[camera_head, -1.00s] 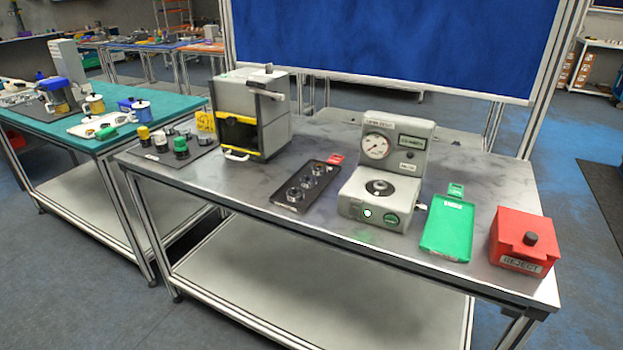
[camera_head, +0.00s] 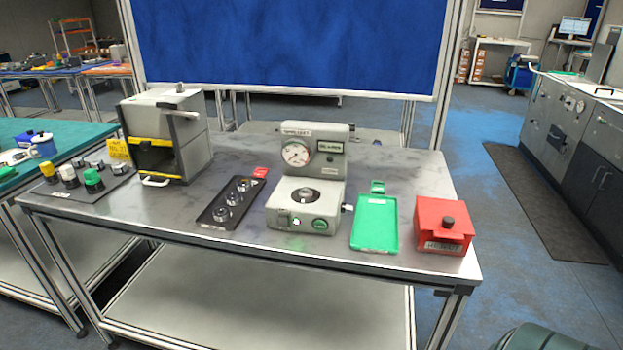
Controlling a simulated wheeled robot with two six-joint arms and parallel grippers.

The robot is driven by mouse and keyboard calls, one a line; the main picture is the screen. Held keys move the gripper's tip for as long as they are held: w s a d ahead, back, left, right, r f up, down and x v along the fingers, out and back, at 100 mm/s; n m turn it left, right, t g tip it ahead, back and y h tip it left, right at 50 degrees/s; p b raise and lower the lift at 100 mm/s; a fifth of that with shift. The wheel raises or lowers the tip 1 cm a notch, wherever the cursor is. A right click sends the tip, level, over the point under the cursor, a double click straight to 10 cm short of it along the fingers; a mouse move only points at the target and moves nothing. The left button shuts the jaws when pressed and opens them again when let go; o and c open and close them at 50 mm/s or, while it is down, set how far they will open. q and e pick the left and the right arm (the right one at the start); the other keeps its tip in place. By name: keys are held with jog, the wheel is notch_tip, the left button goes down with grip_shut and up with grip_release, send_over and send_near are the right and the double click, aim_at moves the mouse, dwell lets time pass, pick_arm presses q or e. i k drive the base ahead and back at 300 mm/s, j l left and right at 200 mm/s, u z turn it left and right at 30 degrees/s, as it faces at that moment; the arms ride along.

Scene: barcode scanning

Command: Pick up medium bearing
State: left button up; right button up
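Three ring-shaped metal bearings lie in a row in a dark tray (camera_head: 206,221) on the steel bench. The far bearing (camera_head: 244,184), the middle bearing (camera_head: 234,198) and the near bearing (camera_head: 222,214) look close in size, so I cannot tell which is the medium one. Another dark round part (camera_head: 306,196) sits on top of the grey gauge tester (camera_head: 322,170), just right of the tray. Neither of my grippers is in view.
A green tray (camera_head: 375,225) and a red reject box (camera_head: 443,226) stand right of the tester. A grey machine with a yellow-edged opening (camera_head: 165,137) stands left of the tray. A dark mat with several coloured-top parts (camera_head: 92,180) is at the bench's left end.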

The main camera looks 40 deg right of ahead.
aim_at(244, 184)
jog(key=z, duration=0.95)
jog(key=i+j+z, duration=0.15)
jog(key=z, duration=0.25)
jog(key=i+j+z, duration=0.1)
jog(key=j+z, duration=0.55)
jog(key=z, duration=0.15)
jog(key=i+j+z, duration=0.1)
jog(key=j+z, duration=0.3)
jog(key=l, duration=0.1)
